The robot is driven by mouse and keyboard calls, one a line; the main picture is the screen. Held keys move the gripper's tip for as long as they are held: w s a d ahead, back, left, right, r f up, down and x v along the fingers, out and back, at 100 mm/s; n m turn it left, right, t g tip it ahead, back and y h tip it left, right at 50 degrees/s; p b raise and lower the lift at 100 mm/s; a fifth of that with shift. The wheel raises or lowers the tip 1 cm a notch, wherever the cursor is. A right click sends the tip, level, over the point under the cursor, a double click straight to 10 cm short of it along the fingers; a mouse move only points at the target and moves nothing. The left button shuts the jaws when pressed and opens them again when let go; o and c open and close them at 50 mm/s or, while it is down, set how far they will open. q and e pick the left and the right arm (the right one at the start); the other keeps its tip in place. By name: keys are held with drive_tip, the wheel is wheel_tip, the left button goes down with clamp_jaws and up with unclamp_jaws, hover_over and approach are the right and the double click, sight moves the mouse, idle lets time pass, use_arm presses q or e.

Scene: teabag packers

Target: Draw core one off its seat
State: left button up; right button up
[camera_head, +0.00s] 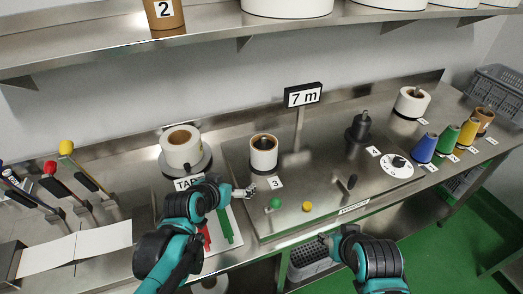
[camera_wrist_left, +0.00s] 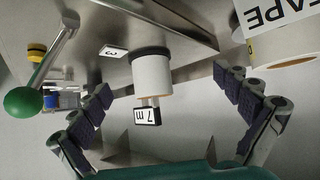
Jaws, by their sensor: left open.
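A white roll on a brown core (camera_head: 263,152) stands upright behind a card marked 3 (camera_head: 275,183). No label in view reads core one, so I cannot tell if this is it. My left gripper (camera_head: 246,191) is in front of it, to the left of the card. In the left wrist view the roll (camera_wrist_left: 153,75) shows beyond the spread fingers of the left gripper (camera_wrist_left: 162,85), which is open and empty, apart from the roll. My right gripper (camera_head: 328,238) is at the table's front edge; its fingers are too small to read.
A larger tape roll (camera_head: 181,147) stands left, behind the TAPE label. A green-knobbed lever (camera_head: 275,203) and yellow button (camera_head: 307,207) are near the front. A 7 m sign (camera_head: 303,96), a black post (camera_head: 361,127) and coloured cones (camera_head: 446,139) stand further right. A shelf (camera_head: 100,52) hangs above.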

sight(258, 153)
use_arm(q)
drive_tip(key=w+d, duration=0.2)
drive_tip(key=w, duration=0.1)
drive_tip(key=w+d+m+t+h, duration=0.1)
drive_tip(key=w, duration=0.3)
drive_tip(key=w+d+t+p, duration=0.1)
drive_tip(key=w+d, duration=0.1)
drive_tip(key=w, duration=0.1)
drive_tip(key=shift+w+d+r+h, duration=0.2)
drive_tip(key=shift+d+h, duration=0.15)
drive_tip(key=shift+h, duration=0.05)
drive_tip(key=shift+w+d, duration=0.15)
drive_tip(key=shift+w, duration=0.1)
drive_tip(key=shift+w+d+f+m+t+b, duration=0.15)
drive_tip(key=shift+w+d+f+b, duration=0.15)
drive_tip(key=shift+w, duration=0.25)
drive_tip(key=shift+w+d+f+m+t+b, duration=0.2)
drive_tip(key=shift+w+f, duration=0.1)
drive_tip(key=shift+w, duration=0.25)
drive_tip(key=x, duration=0.1)
drive_tip(key=b+x, duration=0.1)
drive_tip(key=x, duration=0.3)
drive_tip(key=shift+w+d+r+b, duration=0.15)
drive_tip(key=shift+d+r+b, duration=0.1)
drive_tip(key=shift+b, duration=0.15)
drive_tip(key=shift+r, duration=0.1)
drive_tip(key=shift+c, duration=1.3)
drive_tip(key=c, duration=1)
